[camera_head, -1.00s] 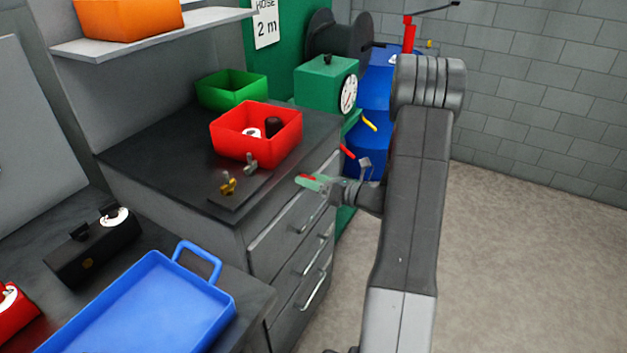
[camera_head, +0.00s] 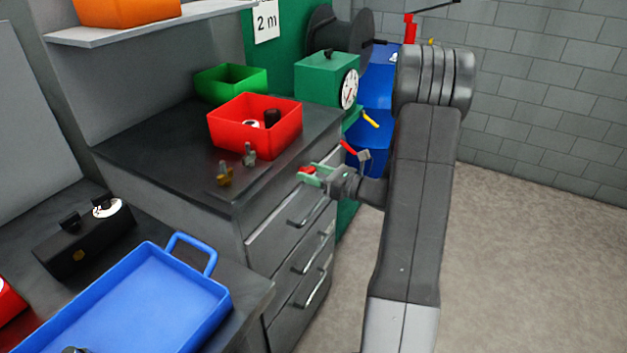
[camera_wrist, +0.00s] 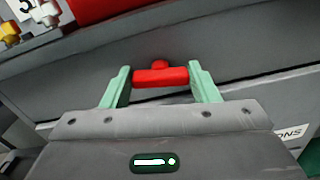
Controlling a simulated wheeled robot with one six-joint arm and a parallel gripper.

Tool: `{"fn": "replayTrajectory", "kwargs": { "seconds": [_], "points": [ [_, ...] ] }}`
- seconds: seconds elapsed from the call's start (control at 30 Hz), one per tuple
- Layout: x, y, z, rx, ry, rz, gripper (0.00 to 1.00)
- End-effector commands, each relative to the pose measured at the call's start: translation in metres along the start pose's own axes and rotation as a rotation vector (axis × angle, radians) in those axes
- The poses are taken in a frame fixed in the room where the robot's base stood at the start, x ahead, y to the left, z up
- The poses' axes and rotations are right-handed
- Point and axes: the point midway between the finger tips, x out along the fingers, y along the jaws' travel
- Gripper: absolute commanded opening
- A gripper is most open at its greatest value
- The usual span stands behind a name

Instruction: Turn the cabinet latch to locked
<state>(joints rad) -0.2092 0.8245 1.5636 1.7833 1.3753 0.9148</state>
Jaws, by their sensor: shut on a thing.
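The latch is a small red bar (camera_wrist: 160,77) with a round red hub behind it, on the grey cabinet front (camera_wrist: 70,85) near its top edge. In the wrist view the bar lies nearly level across the gap between my fingers. My gripper (camera_wrist: 163,85) has pale green fingers, one at each end of the bar, and is shut on it. In the head view my gripper (camera_head: 314,174) is at the cabinet's upper right front, with the red latch (camera_head: 307,169) showing at its tips. No lock marking is readable.
A red bin (camera_head: 255,135), a green bin (camera_head: 232,82) and small brass and grey fittings (camera_head: 225,174) sit on the cabinet top. Drawer handles (camera_head: 308,212) stick out below my gripper. A blue tray (camera_head: 150,290) lies at front left. Open floor (camera_head: 520,230) is at right.

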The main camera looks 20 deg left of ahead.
Motion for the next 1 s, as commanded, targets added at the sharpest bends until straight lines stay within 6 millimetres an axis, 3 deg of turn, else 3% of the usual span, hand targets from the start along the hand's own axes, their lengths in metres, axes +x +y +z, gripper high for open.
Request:
{"fn": "replayTrajectory", "kwargs": {
  "seconds": [0.33,0.87,0.9,1.0],
  "points": [
    [-0.0002,0.0002,-0.0021,-0.164,0.000,0.000,0.32],
    [-0.0003,0.0006,-0.0003,-0.199,0.001,0.000,0.32],
    [-0.0002,0.0006,-0.0002,-0.199,0.001,0.000,0.56],
    [-0.0002,0.0006,-0.0002,-0.199,0.001,0.000,0.76]
  ]
}}
